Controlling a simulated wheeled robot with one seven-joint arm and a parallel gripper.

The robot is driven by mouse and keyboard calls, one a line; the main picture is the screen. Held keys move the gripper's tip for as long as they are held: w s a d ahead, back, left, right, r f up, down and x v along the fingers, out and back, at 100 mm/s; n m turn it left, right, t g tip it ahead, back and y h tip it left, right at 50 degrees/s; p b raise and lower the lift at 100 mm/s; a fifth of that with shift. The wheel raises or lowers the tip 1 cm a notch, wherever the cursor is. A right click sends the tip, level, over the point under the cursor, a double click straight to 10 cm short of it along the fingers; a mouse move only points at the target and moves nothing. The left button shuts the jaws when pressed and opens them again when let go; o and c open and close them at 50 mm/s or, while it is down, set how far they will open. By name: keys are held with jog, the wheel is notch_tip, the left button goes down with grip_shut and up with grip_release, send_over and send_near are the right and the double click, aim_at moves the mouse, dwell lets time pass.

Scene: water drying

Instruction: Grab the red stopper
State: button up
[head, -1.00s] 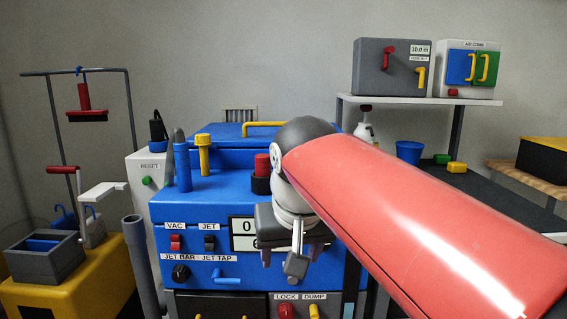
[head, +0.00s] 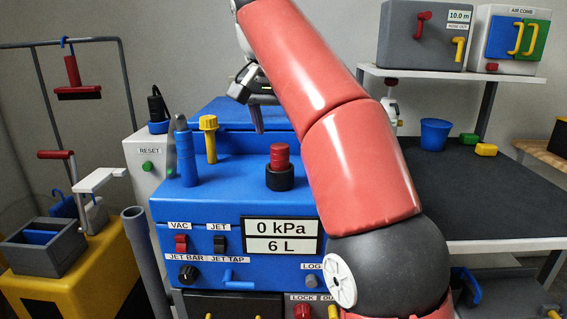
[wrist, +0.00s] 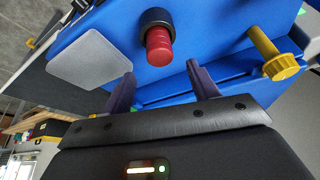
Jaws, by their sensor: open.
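The red stopper (head: 280,156) stands upright in a black collar (head: 279,179) on top of the blue machine (head: 235,197). In the wrist view the red stopper (wrist: 158,46) lies just beyond the gap between my fingers, with nothing touching it. My gripper (head: 257,128) is open and empty, above the machine top and slightly left of the stopper in the head view. Its two dark fingers (wrist: 162,82) are spread apart in the wrist view. Part of the gripper is hidden behind my red arm in the head view.
A yellow-capped post (head: 209,140) and a blue post (head: 185,155) stand left of the stopper. The yellow post (wrist: 272,55) is near the right finger in the wrist view. A shelf with a grey box (head: 425,38) and a dark worktop (head: 480,190) are at right.

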aim_at(279, 146)
jog(key=b+x, duration=0.1)
jog(key=x, duration=0.2)
jog(key=s+b+x, duration=0.1)
jog(key=x, duration=0.1)
jog(key=shift+w+a+f+b, duration=0.2)
jog(key=shift+f+b, duration=0.1)
jog(key=shift+f, duration=0.2)
jog(key=shift+w+d+f, duration=0.1)
jog(key=shift+w+f, duration=0.05)
jog(key=shift+f, duration=0.15)
jog(key=c, duration=1.2)
jog(key=shift+o, duration=0.2)
jog(key=shift+r, duration=0.1)
jog(key=shift+r, duration=0.1)
